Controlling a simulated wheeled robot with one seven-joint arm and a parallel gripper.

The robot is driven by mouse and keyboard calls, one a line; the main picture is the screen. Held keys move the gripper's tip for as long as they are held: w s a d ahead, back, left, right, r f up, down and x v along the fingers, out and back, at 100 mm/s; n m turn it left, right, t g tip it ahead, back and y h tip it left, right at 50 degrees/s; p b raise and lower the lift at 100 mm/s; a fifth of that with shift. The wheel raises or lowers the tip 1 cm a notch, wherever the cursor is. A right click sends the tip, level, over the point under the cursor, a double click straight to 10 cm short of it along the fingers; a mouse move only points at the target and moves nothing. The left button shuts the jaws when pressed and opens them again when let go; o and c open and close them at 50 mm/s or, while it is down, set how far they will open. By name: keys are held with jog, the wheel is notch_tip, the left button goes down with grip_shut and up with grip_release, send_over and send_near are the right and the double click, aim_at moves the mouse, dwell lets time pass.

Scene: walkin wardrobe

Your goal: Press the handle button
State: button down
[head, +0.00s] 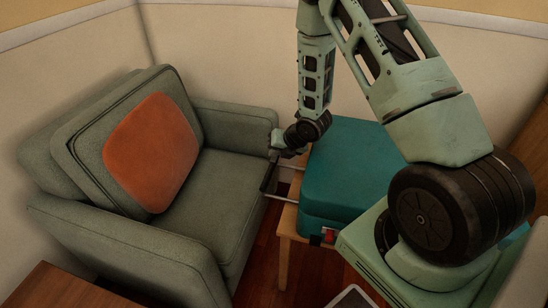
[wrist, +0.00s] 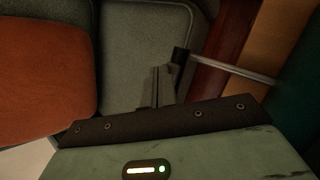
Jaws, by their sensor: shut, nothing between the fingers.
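A teal suitcase (head: 345,175) lies on a wooden stand (head: 287,222). Its pull handle is drawn out to the left: metal rods (head: 288,198) end in a dark grip bar (head: 268,179) above the sofa edge. My gripper (head: 275,146) is shut and empty at the far end of the grip bar. In the wrist view, the closed fingers (wrist: 157,88) are beside the dark end of the grip bar (wrist: 181,55), with one rod (wrist: 235,70) running right. I cannot tell whether they touch. No handle button can be made out.
A grey-green sofa (head: 232,180) with an orange cushion (head: 152,151) stands to the left, under and beside the handle. Walls close in behind. A wooden surface (head: 70,288) is at the lower left. A little floor (head: 312,275) shows below the stand.

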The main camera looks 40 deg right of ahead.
aim_at(275, 159)
jog(key=shift+r+p, duration=0.3)
jog(key=shift+r, duration=0.4)
jog(key=shift+r+p, duration=1.75)
jog(key=shift+r, duration=0.85)
